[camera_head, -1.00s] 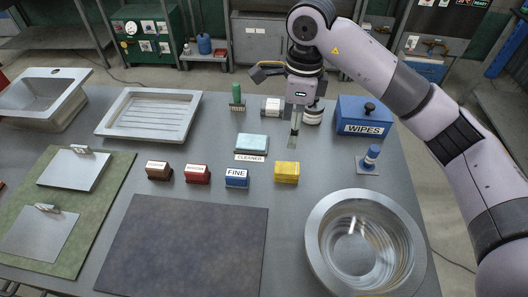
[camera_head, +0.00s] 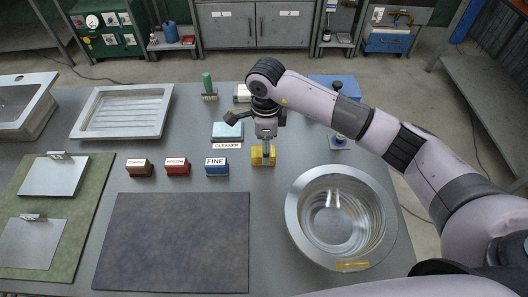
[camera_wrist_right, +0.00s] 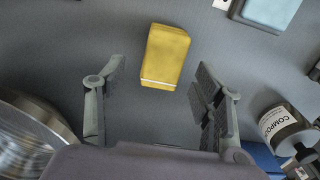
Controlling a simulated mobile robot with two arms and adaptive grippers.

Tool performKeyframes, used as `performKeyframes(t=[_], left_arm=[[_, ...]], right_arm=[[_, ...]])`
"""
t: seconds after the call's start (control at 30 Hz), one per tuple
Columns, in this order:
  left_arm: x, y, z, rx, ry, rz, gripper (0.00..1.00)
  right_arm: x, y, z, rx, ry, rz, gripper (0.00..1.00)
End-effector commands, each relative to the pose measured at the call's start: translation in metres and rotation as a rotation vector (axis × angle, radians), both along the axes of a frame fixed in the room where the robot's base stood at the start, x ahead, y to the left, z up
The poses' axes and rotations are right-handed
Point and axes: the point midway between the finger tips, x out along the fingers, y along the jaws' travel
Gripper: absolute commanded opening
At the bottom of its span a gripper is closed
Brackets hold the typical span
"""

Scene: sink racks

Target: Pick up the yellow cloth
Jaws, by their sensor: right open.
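The yellow cloth (camera_head: 257,160) is a folded, block-like yellow bundle on the grey bench, right of the blue FINE block. My right gripper (camera_head: 267,150) points down at it and partly covers it in the head view. In the right wrist view the cloth (camera_wrist_right: 165,56) lies ahead of and between the two spread fingers of the right gripper (camera_wrist_right: 160,78), with grey bench showing on both sides. The right gripper is open and empty. I cannot tell how high the fingertips are above the bench. My left gripper is not in view.
The brown block (camera_head: 139,167), red block (camera_head: 177,166) and FINE block (camera_head: 216,166) stand to the left. A round metal basin (camera_head: 300,190) is front right. A dark mat (camera_head: 170,240) covers the front middle.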

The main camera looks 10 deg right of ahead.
Motion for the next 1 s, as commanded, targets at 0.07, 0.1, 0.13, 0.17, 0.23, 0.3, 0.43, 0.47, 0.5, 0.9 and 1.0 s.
performKeyframes(t=[0.07,0.1,0.13,0.17,0.23,0.3,0.43,0.47,0.5,0.9,1.0], left_arm=[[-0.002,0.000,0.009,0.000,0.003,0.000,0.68],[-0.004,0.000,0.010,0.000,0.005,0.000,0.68],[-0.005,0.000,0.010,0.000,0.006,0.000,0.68],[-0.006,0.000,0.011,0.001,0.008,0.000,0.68],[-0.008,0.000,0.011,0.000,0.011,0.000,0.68],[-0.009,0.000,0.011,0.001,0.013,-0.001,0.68],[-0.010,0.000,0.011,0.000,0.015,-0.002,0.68],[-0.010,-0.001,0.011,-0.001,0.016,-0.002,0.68],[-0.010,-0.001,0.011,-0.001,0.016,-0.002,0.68],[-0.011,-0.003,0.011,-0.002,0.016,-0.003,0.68],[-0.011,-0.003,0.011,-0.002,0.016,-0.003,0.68]], right_arm=[[0.002,0.004,-0.009,0.000,0.006,-0.001,0.62],[0.003,0.004,-0.016,0.000,0.005,-0.002,0.62],[0.003,0.003,-0.021,0.000,0.006,-0.002,0.62],[0.003,0.003,-0.024,0.001,0.004,-0.002,0.62],[0.003,0.003,-0.030,-0.001,0.002,-0.001,0.62],[0.003,0.003,-0.033,-0.001,0.002,0.000,0.62],[0.004,0.003,-0.034,0.000,0.001,0.000,0.62],[0.004,0.003,-0.034,0.000,0.001,0.000,0.62],[0.004,0.003,-0.034,0.000,0.001,0.000,0.62],[0.004,0.003,-0.034,0.000,0.000,0.000,0.35],[0.004,0.003,-0.033,0.000,0.000,0.000,0.28]])
